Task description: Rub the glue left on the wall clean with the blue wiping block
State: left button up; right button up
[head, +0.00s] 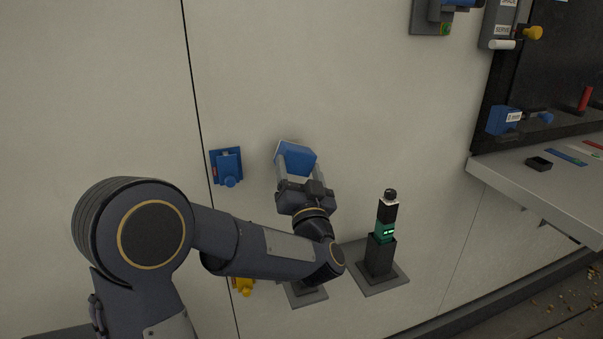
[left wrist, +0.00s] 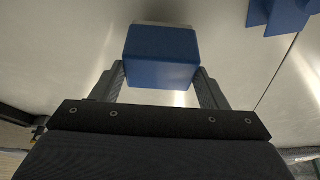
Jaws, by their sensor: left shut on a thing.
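The blue wiping block (head: 297,158) is between the fingers of my left gripper (head: 296,172), up at the pale wall (head: 330,75). My left gripper is shut on it. In the left wrist view the block (left wrist: 161,55) fills the space between the fingertips (left wrist: 160,75), with a thin pale layer at its far edge, toward the wall. I cannot tell if that layer touches the wall. Glue is not clearly visible; the block may cover it. My right gripper is not in view.
A blue wall fitting (head: 228,167) is left of the block. A dark post with a green display (head: 383,235) stands on a plate at lower right. A yellow fitting (head: 243,285) shows below my arm. A grey shelf (head: 540,185) juts out at right. Open wall lies above the block.

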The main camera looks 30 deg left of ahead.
aim_at(313, 164)
pick_arm(q)
jog(key=shift+w+a, duration=0.65)
jog(key=shift+a, duration=0.1)
dwell(0.8)
jog(key=shift+w+d, duration=1.35)
jog(key=shift+w, duration=0.1)
jog(key=shift+w+b, duration=0.1)
jog(key=shift+b, duration=0.2)
jog(key=shift+a, duration=0.1)
jog(key=shift+s+a+b, duration=0.45)
jog(key=shift+s+a, duration=0.95)
jog(key=shift+s, duration=0.1)
